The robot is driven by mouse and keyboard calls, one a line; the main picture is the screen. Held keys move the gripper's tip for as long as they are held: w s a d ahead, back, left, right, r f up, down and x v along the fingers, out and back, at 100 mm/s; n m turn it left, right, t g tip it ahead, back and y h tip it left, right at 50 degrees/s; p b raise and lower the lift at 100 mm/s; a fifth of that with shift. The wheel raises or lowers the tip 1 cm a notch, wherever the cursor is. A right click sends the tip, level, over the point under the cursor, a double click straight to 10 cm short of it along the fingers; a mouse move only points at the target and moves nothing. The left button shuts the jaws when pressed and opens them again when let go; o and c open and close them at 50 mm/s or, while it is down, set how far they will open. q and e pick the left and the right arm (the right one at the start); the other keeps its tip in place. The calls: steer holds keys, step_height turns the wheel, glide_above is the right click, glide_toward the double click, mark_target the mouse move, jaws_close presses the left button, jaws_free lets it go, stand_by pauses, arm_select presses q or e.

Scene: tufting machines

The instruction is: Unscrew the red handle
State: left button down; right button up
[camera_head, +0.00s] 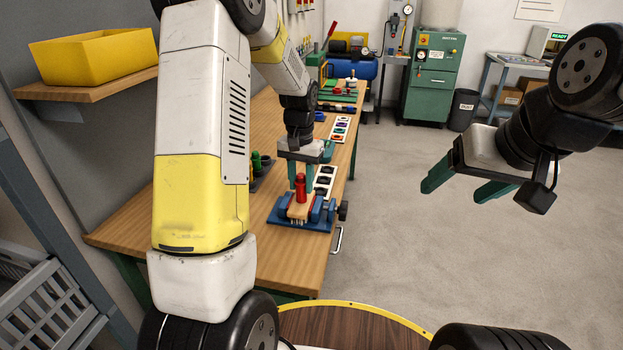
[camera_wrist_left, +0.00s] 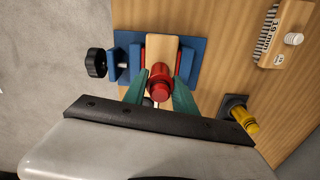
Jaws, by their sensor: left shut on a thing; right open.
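The red handle (camera_head: 300,188) stands upright on a light wooden block (camera_head: 302,208) held in a blue vise (camera_head: 284,210) on the workbench. In the left wrist view the red handle (camera_wrist_left: 160,82) sits between the green fingers of my left gripper (camera_wrist_left: 158,95). My left gripper (camera_head: 301,180) is shut on the red handle in the head view. The wooden block (camera_wrist_left: 164,48) and blue vise (camera_wrist_left: 188,65) also show in the wrist view. My right gripper (camera_head: 462,190) is open and empty over the floor, right of the bench.
The vise's black knob (camera_wrist_left: 97,62) sticks out at the bench edge. A yellow-topped piece (camera_wrist_left: 244,120) and a wooden block with a brush (camera_wrist_left: 283,35) lie on the bench nearby. Green pieces (camera_head: 258,160) stand left of the vise.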

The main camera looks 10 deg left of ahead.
arm_select(q)
steer(key=n, duration=1.3)
steer(key=c, duration=1.2)
jaws_free()
steer(key=shift+o, duration=0.2)
